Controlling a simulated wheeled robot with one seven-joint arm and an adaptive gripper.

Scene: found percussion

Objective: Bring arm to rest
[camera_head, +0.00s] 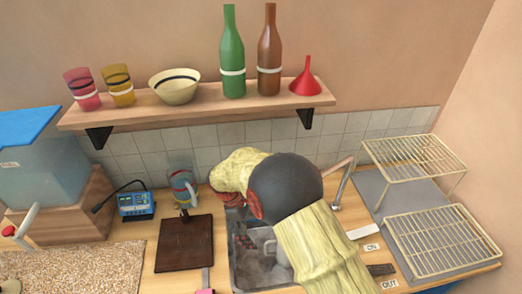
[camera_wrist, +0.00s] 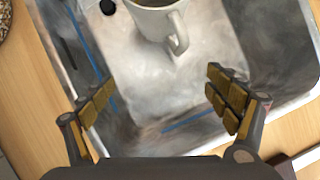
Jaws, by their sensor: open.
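In the wrist view my gripper (camera_wrist: 161,84) is open, with its two padded fingers spread and nothing between them. It is above the metal sink (camera_wrist: 135,95). A light mug (camera_wrist: 155,22) stands in the sink beyond the fingertips, apart from them and cut off by the top edge of the picture. In the head view my arm reaches over the sink (camera_head: 250,270) from the lower right, bent at a dark joint. The arm hides my gripper there and covers much of the sink.
A wall shelf (camera_head: 200,103) above holds bottles (camera_head: 233,55), a bowl (camera_head: 175,87), cups (camera_head: 118,85) and a red funnel (camera_head: 306,78). A faucet (camera_head: 341,185) rises close to my arm. Wire racks (camera_head: 440,240) stand right; a dark board (camera_head: 184,245) and glass jug (camera_head: 181,185) are left.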

